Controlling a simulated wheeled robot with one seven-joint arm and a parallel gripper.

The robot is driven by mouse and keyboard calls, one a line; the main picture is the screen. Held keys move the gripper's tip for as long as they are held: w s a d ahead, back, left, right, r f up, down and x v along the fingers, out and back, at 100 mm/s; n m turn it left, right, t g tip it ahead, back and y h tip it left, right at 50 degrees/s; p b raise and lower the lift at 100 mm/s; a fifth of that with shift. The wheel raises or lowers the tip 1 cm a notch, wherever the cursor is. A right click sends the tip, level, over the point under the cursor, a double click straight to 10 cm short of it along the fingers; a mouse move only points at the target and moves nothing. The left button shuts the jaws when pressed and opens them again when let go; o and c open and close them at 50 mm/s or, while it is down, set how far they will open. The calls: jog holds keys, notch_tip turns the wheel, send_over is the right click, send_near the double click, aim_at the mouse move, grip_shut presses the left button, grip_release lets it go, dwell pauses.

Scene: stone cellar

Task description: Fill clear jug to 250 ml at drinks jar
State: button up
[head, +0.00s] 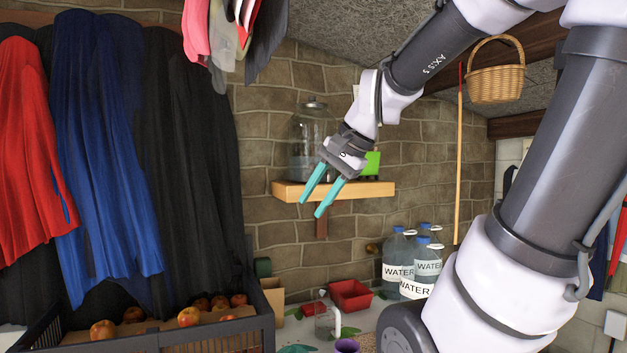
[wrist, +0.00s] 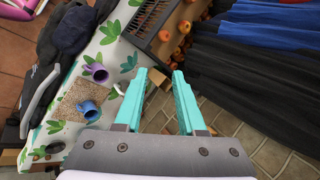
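The drinks jar (head: 308,132) is a large lidded glass jar on a wooden wall shelf (head: 372,189); my arm and gripper partly cover its right side. A clear jug (head: 325,321), with what looks like a white handle, stands on the table below; any level or marks on it are too small to read. In the wrist view it seems to show only faintly near the left fingertip. My gripper (head: 311,207) is open and empty in front of the shelf, fingers pointing down and left, well above the jug. Its two teal fingers also show apart in the wrist view (wrist: 159,73).
A red tray (head: 350,295) and several water bottles (head: 397,262) stand on the table. A purple mug (wrist: 96,72) and blue mug (wrist: 88,110) are near the jug. A crate of apples (head: 240,335) is at lower left, under hanging clothes. A green object (head: 372,163) sits on the shelf.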

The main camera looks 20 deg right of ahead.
jog(key=w+r+m+y, duration=0.2)
jog(key=w+m+y, duration=0.1)
jog(key=w+m, duration=0.4)
jog(key=m+t+y, duration=0.3)
jog(key=m+t, duration=0.6)
jog(key=m, duration=1.4)
send_near(315, 166)
jog(key=x, duration=1.1)
grip_shut()
